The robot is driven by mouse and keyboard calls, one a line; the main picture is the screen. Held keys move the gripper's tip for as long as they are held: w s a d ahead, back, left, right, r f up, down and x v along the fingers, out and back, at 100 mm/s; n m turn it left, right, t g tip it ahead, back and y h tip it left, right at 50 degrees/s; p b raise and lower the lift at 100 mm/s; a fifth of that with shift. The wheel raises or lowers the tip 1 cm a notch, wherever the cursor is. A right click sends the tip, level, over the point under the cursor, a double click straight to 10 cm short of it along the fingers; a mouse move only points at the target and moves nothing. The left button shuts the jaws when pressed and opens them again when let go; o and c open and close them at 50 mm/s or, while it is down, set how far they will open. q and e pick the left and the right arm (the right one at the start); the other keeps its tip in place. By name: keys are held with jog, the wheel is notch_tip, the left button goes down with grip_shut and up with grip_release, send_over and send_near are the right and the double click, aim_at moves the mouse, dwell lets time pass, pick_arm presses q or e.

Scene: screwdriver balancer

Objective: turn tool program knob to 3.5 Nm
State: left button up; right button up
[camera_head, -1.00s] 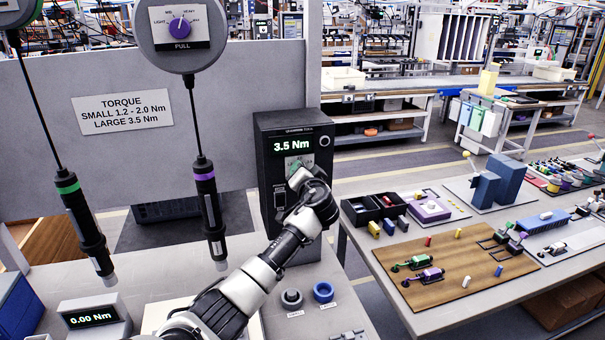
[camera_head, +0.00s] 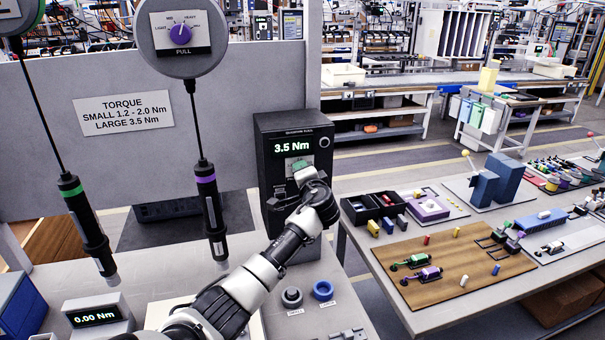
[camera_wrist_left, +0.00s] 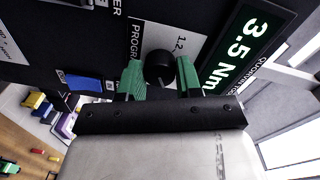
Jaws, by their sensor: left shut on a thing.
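The black tool controller (camera_head: 262,190) stands upright at the back of the bench, and its green-lit display (camera_head: 291,146) reads 3.5 Nm. The same display (camera_wrist_left: 241,47) shows in the left wrist view. The black program knob (camera_wrist_left: 158,68) sits on the pale program panel, beside a 1.2 marking. My left gripper (camera_wrist_left: 159,76) has its green fingers on both sides of the knob and is shut on it. In the head view my left gripper (camera_head: 302,167) is at the controller's front and hides the knob. My right gripper is not in view.
Two hanging screwdrivers, one green-banded (camera_head: 86,225) and one purple-banded (camera_head: 211,212), hang left of my arm. A torque meter (camera_head: 97,316) reads 0.00 Nm. Another table (camera_head: 385,268) stands to the right.

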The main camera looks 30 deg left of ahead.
pick_arm(q)
jog(key=o, duration=0.9)
jog(key=b+v, duration=0.3)
jog(key=v, duration=0.7)
jog(key=shift+s+d, duration=0.3)
